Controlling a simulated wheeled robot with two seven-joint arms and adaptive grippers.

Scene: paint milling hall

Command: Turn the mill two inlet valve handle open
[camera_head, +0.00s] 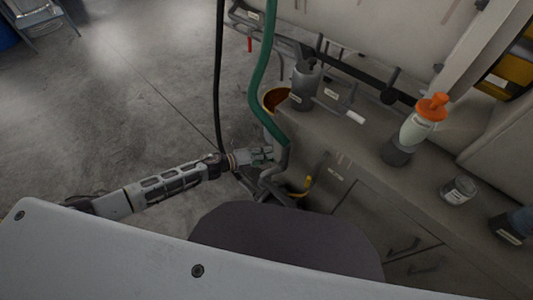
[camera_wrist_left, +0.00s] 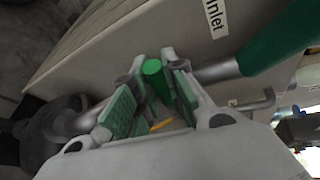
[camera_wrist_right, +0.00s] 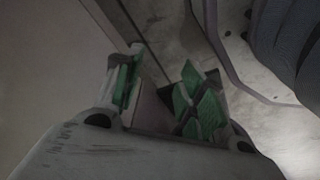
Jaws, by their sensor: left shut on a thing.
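My left gripper (camera_head: 266,154) is beside the pipework at the cabinet's left end, near the lower end of a green hose (camera_head: 268,110). In the left wrist view a green-ended handle (camera_wrist_left: 155,78) lies between its two green-padded fingers, and the gripper is shut on it. An "Inlet" label (camera_wrist_left: 215,18) is on the panel just beyond. The valve body behind the handle is mostly hidden by the fingers. My right gripper (camera_wrist_right: 163,85) has its fingers apart and holds nothing I can see; it is not visible in the head view.
A yellow handle (camera_head: 302,188) sits on the pipework just right of my left gripper. The cabinet top (camera_head: 345,140) bears a grey container (camera_head: 305,84), an orange-topped bottle (camera_head: 421,122) and a glass jar (camera_head: 459,190). A black hose (camera_head: 218,70) hangs left. Open floor (camera_head: 120,100) lies left.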

